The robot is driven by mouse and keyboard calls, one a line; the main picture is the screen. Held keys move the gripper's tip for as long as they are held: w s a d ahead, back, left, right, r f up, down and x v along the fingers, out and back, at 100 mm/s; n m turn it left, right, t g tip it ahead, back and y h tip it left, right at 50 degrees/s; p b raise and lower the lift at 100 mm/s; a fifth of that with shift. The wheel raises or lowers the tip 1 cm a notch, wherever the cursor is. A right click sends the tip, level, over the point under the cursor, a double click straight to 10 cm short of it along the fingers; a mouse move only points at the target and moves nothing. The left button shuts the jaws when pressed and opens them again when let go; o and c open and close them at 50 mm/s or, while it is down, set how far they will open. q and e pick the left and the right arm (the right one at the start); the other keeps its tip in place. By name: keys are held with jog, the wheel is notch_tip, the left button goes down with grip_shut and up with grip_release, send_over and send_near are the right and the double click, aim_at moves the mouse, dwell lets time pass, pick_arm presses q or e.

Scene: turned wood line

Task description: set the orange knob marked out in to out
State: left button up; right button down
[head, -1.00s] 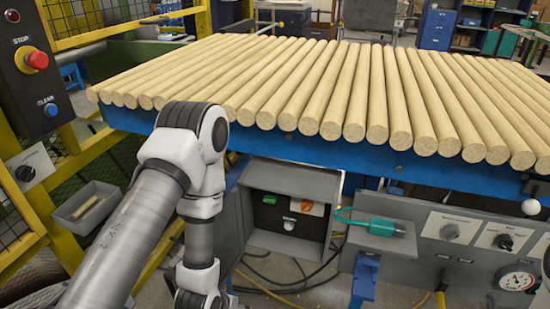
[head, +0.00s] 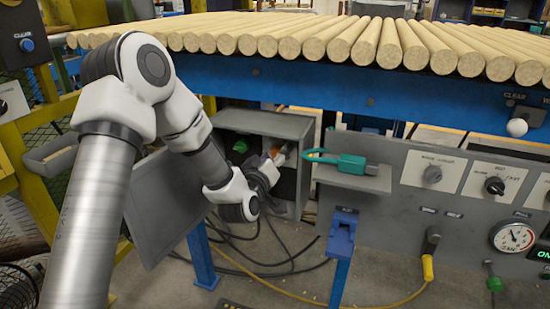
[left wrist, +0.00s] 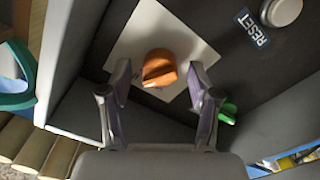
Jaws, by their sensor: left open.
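The orange knob (left wrist: 158,68) sits on a pale square plate (left wrist: 185,32) inside the open grey box, seen in the left wrist view. A raised grip bar crosses its face; I cannot read its marks or tell its setting. My left gripper (left wrist: 160,76) is open, with one finger on each side of the knob in that view. I see no clear contact with it. In the head view the left gripper (head: 283,157) is inside the mouth of the grey box (head: 262,122) and mostly hides the knob. My right gripper is in neither view.
A round button marked RESET (left wrist: 282,11) and a green control (left wrist: 228,112) are near the knob. The box door (head: 165,205) hangs open at left. A teal padlock (head: 352,163) lies on a shelf to the right. Wooden rods (head: 330,40) lie above.

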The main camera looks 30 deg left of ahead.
pick_arm(q)
jog(key=c, duration=1.1)
jog(key=shift+c, duration=0.2)
jog(key=shift+n, duration=0.3)
jog(key=n+b, duration=0.2)
jog(key=n, duration=0.3)
jog(key=shift+f, duration=0.15)
jog(key=n+b, duration=0.2)
jog(key=n, duration=0.4)
jog(key=shift+n, duration=0.3)
jog(key=o, duration=1.1)
jog(key=shift+o, duration=0.2)
